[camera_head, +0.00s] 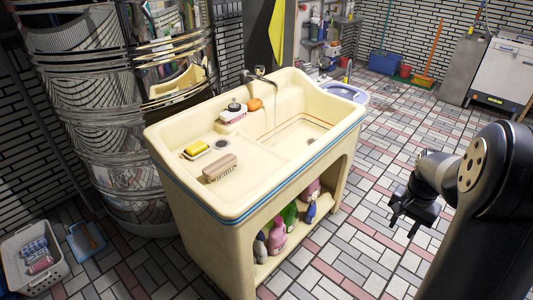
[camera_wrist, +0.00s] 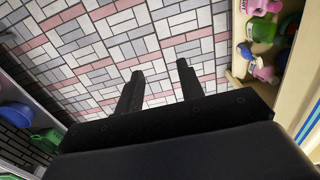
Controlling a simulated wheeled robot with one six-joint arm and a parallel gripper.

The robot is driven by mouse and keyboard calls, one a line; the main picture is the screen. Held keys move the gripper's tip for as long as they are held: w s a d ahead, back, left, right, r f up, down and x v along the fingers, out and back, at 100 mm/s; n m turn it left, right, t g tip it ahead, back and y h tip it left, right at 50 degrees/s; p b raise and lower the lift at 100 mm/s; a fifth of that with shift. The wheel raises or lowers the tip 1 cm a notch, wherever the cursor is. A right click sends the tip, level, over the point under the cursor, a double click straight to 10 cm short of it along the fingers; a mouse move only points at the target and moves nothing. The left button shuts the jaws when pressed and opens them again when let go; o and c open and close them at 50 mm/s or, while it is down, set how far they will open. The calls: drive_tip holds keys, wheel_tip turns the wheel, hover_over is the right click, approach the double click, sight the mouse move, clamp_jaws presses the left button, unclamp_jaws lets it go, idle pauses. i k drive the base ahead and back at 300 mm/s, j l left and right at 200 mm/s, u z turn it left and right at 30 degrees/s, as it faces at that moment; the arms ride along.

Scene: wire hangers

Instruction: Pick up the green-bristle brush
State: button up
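A scrub brush (camera_head: 219,167) with a tan-brown block lies on the left front ledge of the cream sink (camera_head: 290,172). Its bristles face down, and their colour is too small to tell. My gripper (camera_head: 407,222) hangs to the right of the sink, over the tiled floor and well away from the brush. In the wrist view my gripper's two fingers (camera_wrist: 158,69) stand apart with only floor between them, so it is open and empty. The brush is not in the wrist view.
A yellow sponge on a dish (camera_head: 196,150), a soap box (camera_head: 233,115) and an orange soap (camera_head: 254,104) share the ledge. Water runs from the tap (camera_head: 262,72). Several bottles (camera_head: 277,236) stand on the shelf below. The floor right of the sink is clear.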

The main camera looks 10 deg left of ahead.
sight(217, 170)
drive_tip(key=i+j, duration=0.15)
drive_tip(key=j, duration=0.25)
drive_tip(key=i+j, duration=0.1)
drive_tip(key=j, duration=0.35)
drive_tip(key=i+j, duration=0.15)
drive_tip(key=j, duration=0.25)
drive_tip(key=i+j, duration=0.15)
drive_tip(key=j, duration=0.3)
drive_tip(key=i+j, duration=0.1)
drive_tip(key=j, duration=0.3)
drive_tip(key=i+j, duration=0.15)
drive_tip(key=j, duration=0.3)
drive_tip(key=i+j, duration=0.15)
drive_tip(key=j, duration=0.25)
